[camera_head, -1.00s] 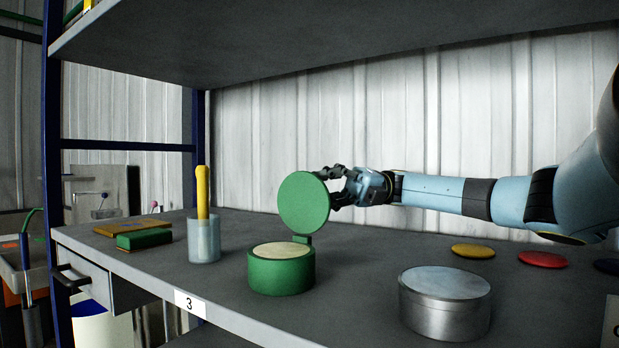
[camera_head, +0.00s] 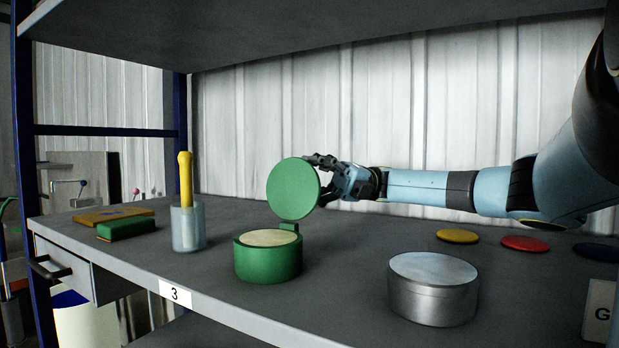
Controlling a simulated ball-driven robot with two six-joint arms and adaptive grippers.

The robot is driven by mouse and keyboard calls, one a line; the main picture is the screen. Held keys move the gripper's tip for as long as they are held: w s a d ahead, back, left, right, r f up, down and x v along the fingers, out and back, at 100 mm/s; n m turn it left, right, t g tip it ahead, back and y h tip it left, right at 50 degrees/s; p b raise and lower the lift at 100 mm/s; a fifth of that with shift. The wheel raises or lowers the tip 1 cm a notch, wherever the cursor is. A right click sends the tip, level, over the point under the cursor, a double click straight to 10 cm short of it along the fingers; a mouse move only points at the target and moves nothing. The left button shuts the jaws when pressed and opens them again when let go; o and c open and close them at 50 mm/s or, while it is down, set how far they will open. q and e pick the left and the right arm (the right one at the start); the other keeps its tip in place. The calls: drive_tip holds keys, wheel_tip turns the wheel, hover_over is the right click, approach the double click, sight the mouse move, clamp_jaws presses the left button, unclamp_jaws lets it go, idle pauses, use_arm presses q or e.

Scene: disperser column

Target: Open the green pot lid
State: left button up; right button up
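The green pot (camera_head: 268,262) stands on the grey shelf, with a pale surface showing inside its rim. Its round green lid (camera_head: 293,189) stands upright on the hinge at the back right of the pot, so the pot is open. My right gripper (camera_head: 322,176) is at the right edge of the lid, partly behind it. Its fingertips are partly hidden by the lid, so I cannot tell whether they grip it. My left gripper is not in view.
A silver tin (camera_head: 433,291) stands at front right. Yellow (camera_head: 457,236), red (camera_head: 525,243) and dark blue (camera_head: 597,251) discs lie behind it. A cup (camera_head: 187,229) with a yellow-handled tool (camera_head: 185,180) and a green block (camera_head: 127,229) are at left. An upper shelf (camera_head: 300,40) hangs overhead.

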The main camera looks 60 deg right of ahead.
drive_tip(key=v, duration=0.7)
drive_tip(key=shift+d, duration=0.25)
drive_tip(key=shift+s, duration=0.1)
idle(0.4)
